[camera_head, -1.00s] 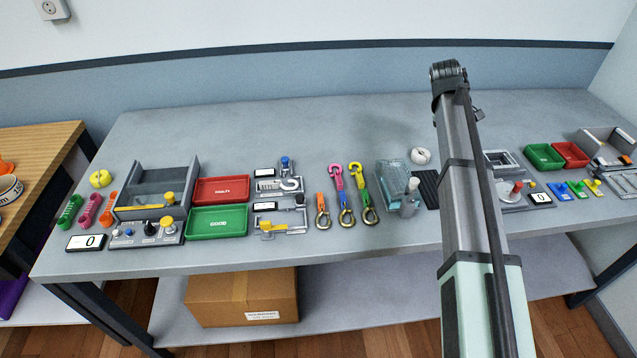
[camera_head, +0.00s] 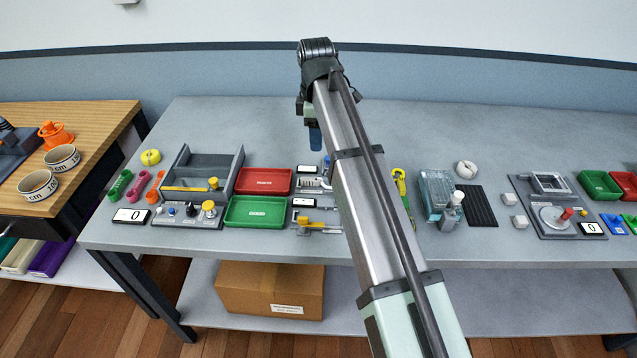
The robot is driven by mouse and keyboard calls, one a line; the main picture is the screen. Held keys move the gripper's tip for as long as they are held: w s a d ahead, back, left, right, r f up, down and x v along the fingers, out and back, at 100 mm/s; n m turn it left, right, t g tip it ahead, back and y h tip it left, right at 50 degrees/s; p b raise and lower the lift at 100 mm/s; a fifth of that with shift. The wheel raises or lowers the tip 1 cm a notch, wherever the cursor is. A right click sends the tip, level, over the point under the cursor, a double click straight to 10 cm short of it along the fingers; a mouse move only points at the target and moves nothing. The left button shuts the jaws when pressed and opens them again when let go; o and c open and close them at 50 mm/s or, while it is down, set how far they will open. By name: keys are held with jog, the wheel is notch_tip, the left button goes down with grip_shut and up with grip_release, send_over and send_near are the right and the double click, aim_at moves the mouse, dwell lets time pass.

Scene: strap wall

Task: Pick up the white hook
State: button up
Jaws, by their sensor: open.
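The white hook (camera_head: 326,183) lies at the right end of the upper grey fixture (camera_head: 304,184), beside the red tray. My arm passes close in front of it and hides part of it. My gripper (camera_head: 315,136) hangs down from the far end of my arm, behind and above the fixture. Only a blue fingertip shows clearly below the dark wrist. The gripper is apart from the hook, and nothing is seen in it.
The red tray (camera_head: 264,181) and green tray (camera_head: 258,211) are left of the fixture. A second fixture with a yellow part (camera_head: 313,223) is in front. A blue-topped post (camera_head: 327,166) stands by the hook. My arm covers most of the colored straps. The table's back strip is clear.

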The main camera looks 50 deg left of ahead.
aim_at(312, 179)
jog(key=f, duration=0.4)
jog(key=s+f, duration=0.1)
jog(key=f, duration=0.8)
jog(key=shift+s+a+f, duration=0.25)
jog(key=shift+a+f, duration=0.05)
jog(key=shift+f, duration=0.05)
jog(key=shift+c, duration=0.5)
grip_shut()
